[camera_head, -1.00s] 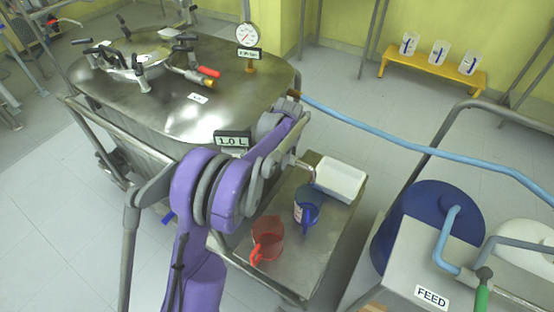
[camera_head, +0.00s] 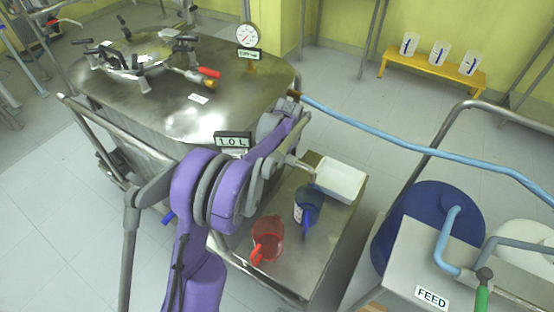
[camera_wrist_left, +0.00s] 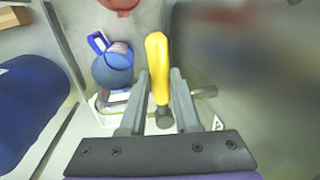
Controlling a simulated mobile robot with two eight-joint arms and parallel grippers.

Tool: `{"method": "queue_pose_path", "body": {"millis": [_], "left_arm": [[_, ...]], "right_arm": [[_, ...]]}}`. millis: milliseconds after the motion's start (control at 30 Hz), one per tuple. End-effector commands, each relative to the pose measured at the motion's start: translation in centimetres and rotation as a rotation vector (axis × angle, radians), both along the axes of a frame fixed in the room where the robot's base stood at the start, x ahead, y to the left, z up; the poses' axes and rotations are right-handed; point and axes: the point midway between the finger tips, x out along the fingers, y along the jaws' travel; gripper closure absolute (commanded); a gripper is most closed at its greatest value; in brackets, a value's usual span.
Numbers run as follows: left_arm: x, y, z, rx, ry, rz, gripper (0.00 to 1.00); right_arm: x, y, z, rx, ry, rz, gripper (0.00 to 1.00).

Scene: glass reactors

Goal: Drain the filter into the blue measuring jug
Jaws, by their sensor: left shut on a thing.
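The filter is a large steel vessel (camera_head: 235,95) with a flat lid, a dial gauge (camera_head: 247,36) and a "1.0 L" display (camera_head: 233,140). The blue measuring jug (camera_head: 307,203) stands on the low steel cart beside it, near the outlet pipe (camera_head: 298,163). It also shows in the left wrist view (camera_wrist_left: 113,68), left of the fingers. A yellow valve lever (camera_wrist_left: 157,55) lies between the fingers of my left gripper (camera_wrist_left: 160,74), which is shut on it. In the head view my purple arm hides that gripper. My right gripper is not in view. The jug's liquid level is unclear.
A red jug (camera_head: 268,238) stands near the blue one on the cart (camera_head: 285,270), with a white tray (camera_head: 342,180) behind. A blue hose (camera_head: 400,144) runs right from the vessel. A FEED unit (camera_head: 432,297) and blue drum (camera_head: 408,235) stand right.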

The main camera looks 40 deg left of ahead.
Motion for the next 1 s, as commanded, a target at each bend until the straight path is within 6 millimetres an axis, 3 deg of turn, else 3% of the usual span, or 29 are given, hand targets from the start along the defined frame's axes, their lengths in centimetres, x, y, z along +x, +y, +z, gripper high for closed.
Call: {"method": "queue_pose_path", "body": {"millis": [1000], "left_arm": [[0.09,-0.23,0.03,0.001,-0.001,0.031,1.0]], "right_arm": [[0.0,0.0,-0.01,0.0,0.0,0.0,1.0]]}}
